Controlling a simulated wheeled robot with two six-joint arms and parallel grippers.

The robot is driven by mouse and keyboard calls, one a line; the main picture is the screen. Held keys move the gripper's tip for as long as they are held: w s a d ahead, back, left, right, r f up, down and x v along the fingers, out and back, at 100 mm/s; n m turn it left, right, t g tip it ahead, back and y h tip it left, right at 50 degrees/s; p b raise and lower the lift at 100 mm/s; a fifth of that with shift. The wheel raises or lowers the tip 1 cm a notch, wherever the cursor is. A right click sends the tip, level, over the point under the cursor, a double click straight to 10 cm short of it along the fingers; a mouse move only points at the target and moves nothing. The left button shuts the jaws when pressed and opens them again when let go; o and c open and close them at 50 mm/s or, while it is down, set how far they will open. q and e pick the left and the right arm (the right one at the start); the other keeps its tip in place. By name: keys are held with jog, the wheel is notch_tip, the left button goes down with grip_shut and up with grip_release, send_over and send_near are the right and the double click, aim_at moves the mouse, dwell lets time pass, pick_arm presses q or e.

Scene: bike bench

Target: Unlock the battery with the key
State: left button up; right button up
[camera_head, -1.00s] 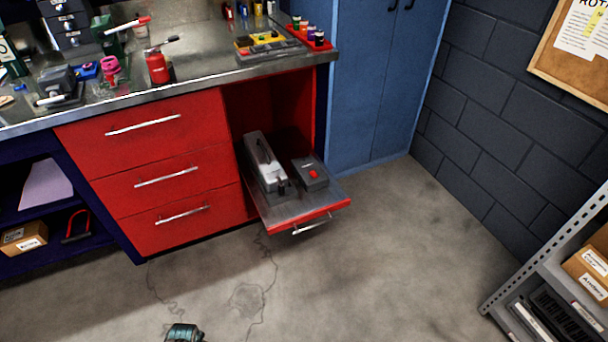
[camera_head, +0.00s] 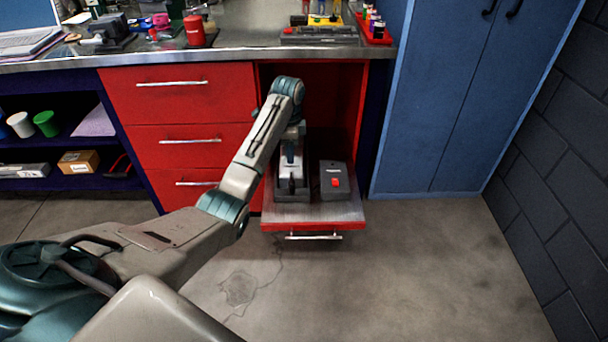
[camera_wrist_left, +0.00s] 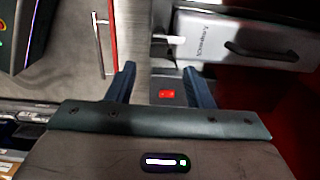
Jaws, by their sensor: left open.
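A light grey battery (camera_head: 290,162) sits in a dark holder (camera_head: 294,194) on the pulled-out tray. In the left wrist view the battery (camera_wrist_left: 230,47) shows a printed label and a dark handle, at the upper right. A small dark part (camera_head: 291,185) stands at the battery's front end; I cannot tell whether it is the key. A dark grey box with a red button (camera_head: 336,182) stands to the right of the battery. My left gripper (camera_wrist_left: 164,82) is open and empty over the tray; the red button (camera_wrist_left: 167,94) shows between its fingers. My right gripper is out of view.
The tray (camera_head: 342,212) sticks out of a red cabinet opening, with drawers (camera_head: 185,90) to its left. The steel workbench (camera_head: 245,53) above holds tools and a red canister (camera_head: 194,31). A blue cabinet (camera_head: 445,110) stands right. The floor in front is clear.

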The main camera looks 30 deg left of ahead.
aim_at(292, 180)
pick_arm(q)
notch_tip(292, 180, down, 9)
jog(key=shift+f+b, duration=0.1)
jog(key=shift+b, duration=0.45)
jog(key=shift+f, duration=0.5)
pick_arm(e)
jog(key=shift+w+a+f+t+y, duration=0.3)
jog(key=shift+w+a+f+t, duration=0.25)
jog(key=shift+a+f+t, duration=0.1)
pick_arm(q)
jog(key=c, duration=1)
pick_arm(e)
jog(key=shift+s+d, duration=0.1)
